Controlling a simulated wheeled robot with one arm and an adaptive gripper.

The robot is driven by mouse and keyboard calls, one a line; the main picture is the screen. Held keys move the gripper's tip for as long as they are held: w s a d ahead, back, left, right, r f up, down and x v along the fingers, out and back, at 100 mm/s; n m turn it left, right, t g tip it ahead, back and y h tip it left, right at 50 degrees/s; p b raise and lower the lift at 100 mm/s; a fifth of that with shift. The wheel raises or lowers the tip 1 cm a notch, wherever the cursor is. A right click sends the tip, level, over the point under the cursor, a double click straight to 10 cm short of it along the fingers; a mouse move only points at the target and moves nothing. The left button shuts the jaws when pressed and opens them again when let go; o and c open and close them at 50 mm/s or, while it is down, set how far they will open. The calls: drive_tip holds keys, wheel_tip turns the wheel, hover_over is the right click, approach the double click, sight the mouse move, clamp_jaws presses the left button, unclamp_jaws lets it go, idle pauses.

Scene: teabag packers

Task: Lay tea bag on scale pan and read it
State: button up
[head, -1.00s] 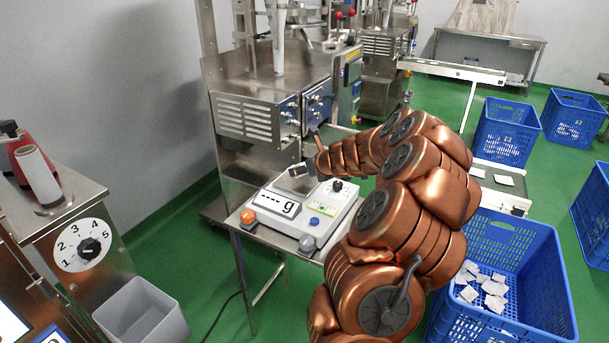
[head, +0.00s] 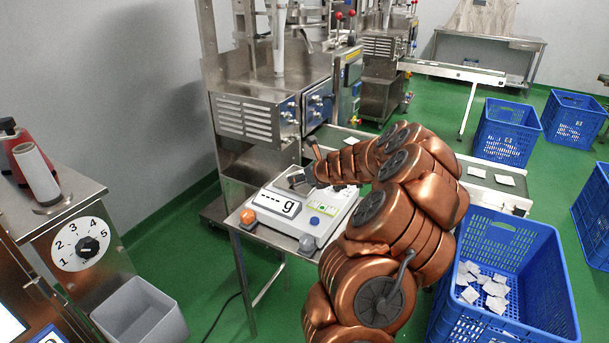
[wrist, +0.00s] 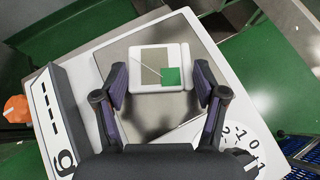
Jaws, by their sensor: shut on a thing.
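The tea bag (wrist: 160,68) is a flat white-edged packet with a beige part and a green tag, between the fingertips of my gripper (wrist: 158,80). My gripper is shut on it, over the metal scale pan (wrist: 150,112); I cannot tell whether the bag touches the pan. In the head view my gripper (head: 300,178) is over the back left of the white scale (head: 318,222), and the bag is not clear there. The scale's display (head: 278,203) shows dashes and a "g"; the display also shows in the wrist view (wrist: 55,118).
A conveyor (head: 480,176) runs behind my arm. A blue crate (head: 515,235) with several tea bags stands at right. A grey bin (head: 140,312) is at lower left.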

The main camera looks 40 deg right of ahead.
drive_tip(key=o, duration=0.7)
drive_tip(key=shift+r, duration=0.15)
drive_tip(key=p+v, duration=0.1)
drive_tip(key=v, duration=1.1)
